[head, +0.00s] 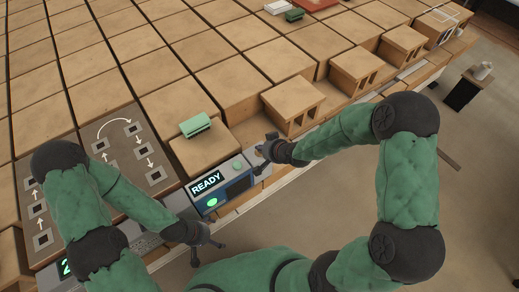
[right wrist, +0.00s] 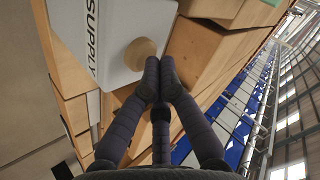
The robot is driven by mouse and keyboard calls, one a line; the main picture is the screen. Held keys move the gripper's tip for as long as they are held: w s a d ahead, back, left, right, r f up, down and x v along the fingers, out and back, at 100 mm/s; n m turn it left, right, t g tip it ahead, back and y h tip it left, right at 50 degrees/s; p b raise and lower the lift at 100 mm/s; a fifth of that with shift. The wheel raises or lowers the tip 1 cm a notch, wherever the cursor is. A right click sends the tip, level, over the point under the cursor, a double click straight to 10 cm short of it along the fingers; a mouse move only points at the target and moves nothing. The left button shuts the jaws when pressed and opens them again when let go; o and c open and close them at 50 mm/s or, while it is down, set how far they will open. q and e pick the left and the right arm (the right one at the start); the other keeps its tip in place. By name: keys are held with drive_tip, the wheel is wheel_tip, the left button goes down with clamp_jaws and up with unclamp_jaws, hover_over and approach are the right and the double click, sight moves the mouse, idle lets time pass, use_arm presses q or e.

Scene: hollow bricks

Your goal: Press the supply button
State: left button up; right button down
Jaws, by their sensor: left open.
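The supply button is a round tan knob (right wrist: 140,53) on a white panel marked SUPPLY (right wrist: 100,32) in the right wrist view. My right gripper (right wrist: 155,78) has its fingertips together, with nothing seen between them. The tips are right beside the knob's lower right edge; I cannot tell whether they touch it. In the head view my right gripper (head: 264,157) is at the right end of the console (head: 224,186), and the knob is hard to make out there. My left gripper (head: 204,248) is open and empty in front of the console's left part.
The console has a READY display (head: 206,183) and a lit green spot (head: 212,202). A green block (head: 195,124) lies on a tan brick behind it.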

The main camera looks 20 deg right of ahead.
drive_tip(key=shift+r+p, duration=2.45)
drive_tip(key=shift+r, duration=0.65)
drive_tip(key=shift+f, duration=0.1)
